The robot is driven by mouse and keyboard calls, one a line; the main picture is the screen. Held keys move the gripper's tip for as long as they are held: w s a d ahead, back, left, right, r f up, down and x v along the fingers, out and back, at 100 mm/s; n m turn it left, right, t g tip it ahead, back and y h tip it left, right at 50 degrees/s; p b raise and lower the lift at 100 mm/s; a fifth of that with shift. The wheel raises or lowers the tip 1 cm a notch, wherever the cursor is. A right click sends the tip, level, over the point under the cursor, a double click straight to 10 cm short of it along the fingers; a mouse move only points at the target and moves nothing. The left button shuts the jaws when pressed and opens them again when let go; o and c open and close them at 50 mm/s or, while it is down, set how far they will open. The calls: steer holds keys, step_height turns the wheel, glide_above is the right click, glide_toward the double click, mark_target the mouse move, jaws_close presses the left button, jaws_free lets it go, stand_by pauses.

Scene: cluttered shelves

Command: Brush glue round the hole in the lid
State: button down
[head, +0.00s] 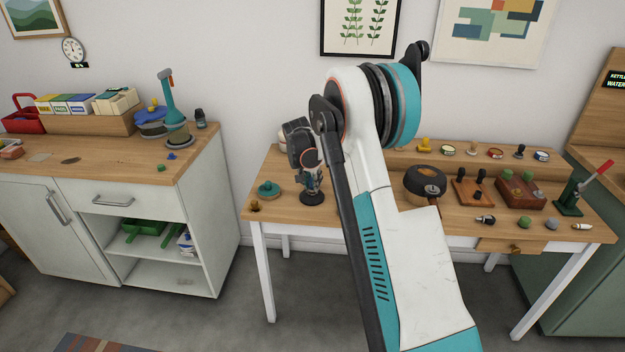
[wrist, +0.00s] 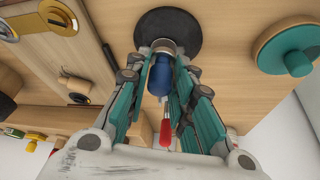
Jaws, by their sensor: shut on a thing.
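My gripper (head: 312,186) points down at the left part of the wooden table in the head view. A black round disc (head: 312,200), possibly the lid, lies on the table just below the fingertips. In the wrist view this disc (wrist: 187,24) is partly covered by the fingers and tool. I cannot tell whether the tool touches it, and no hole or glue is visible.
A teal knobbed disc (head: 268,188) sits close left of my gripper. A cabinet (head: 120,210) is at left.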

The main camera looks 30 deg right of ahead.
steer(key=shift+w+f, duration=0.15)
steer(key=shift+w+d, duration=0.45)
steer(key=shift+w, duration=0.35)
steer(key=shift+s+a+f, duration=0.15)
steer(key=shift+s+a, duration=0.45)
steer(key=shift+s, duration=0.25)
steer(key=shift+w+d, duration=0.45)
steer(key=shift+w, duration=0.25)
steer(key=shift+d, duration=0.25)
steer(key=shift+s+a, duration=0.35)
steer(key=shift+s, duration=0.3)
steer(key=shift+s+a, duration=0.15)
steer(key=shift+w+d, duration=0.5)
steer(key=shift+w, duration=0.35)
